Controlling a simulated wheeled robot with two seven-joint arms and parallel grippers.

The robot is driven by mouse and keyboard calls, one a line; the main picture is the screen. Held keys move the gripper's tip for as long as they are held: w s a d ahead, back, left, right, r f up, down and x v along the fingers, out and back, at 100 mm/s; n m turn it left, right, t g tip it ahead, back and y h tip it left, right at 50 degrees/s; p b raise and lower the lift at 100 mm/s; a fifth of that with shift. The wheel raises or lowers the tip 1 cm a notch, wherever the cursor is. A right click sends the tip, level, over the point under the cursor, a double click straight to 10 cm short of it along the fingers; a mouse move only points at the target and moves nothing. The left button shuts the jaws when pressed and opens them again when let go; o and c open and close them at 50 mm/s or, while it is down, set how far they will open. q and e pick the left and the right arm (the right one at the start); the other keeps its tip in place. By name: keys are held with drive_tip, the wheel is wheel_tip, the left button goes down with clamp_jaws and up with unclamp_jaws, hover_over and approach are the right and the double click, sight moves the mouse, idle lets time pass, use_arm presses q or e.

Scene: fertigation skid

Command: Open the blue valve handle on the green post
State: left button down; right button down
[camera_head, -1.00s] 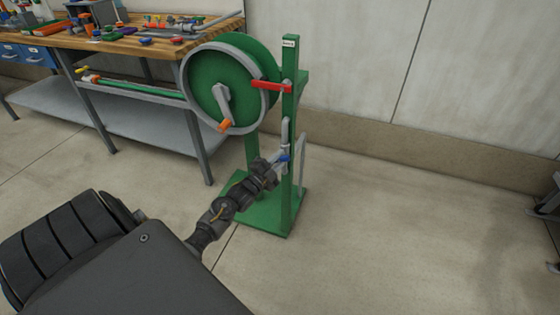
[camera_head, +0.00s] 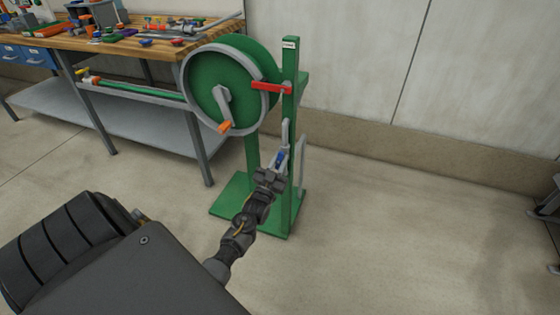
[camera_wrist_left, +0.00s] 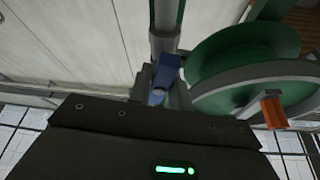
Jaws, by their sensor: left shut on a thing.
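The green post (camera_head: 291,110) stands upright in the head view. The blue valve handle (camera_head: 279,158) is low on its front, at the grey pipe fitting (camera_head: 285,134). My left gripper (camera_head: 275,169) is shut on the blue handle, just in front of the post. The handle's near end is hidden between the fingers. In the left wrist view the blue handle (camera_wrist_left: 168,70) shows beyond the dark gripper body, in line with a grey pipe (camera_wrist_left: 164,25). My right gripper is not in view.
A red lever (camera_head: 270,87) sits higher on the post. Beside it is a green reel (camera_head: 210,88) with an orange crank knob (camera_head: 225,127). A workbench (camera_head: 150,43) with loose parts stands at the left. The floor to the right of the post is clear.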

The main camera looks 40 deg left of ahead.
use_arm(q)
drive_tip(key=shift+n+y, duration=0.7)
drive_tip(key=shift+n, duration=0.7)
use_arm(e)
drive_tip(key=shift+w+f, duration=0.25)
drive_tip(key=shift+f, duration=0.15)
use_arm(q)
drive_tip(key=shift+n+g, duration=0.3)
drive_tip(key=shift+n, duration=0.1)
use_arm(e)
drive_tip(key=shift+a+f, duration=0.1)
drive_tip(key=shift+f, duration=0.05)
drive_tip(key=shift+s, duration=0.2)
use_arm(q)
drive_tip(key=c, duration=1.4)
unclamp_jaws()
drive_tip(key=shift+o, duration=0.2)
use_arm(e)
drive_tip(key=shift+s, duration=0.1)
use_arm(q)
drive_tip(key=shift+s, duration=0.1)
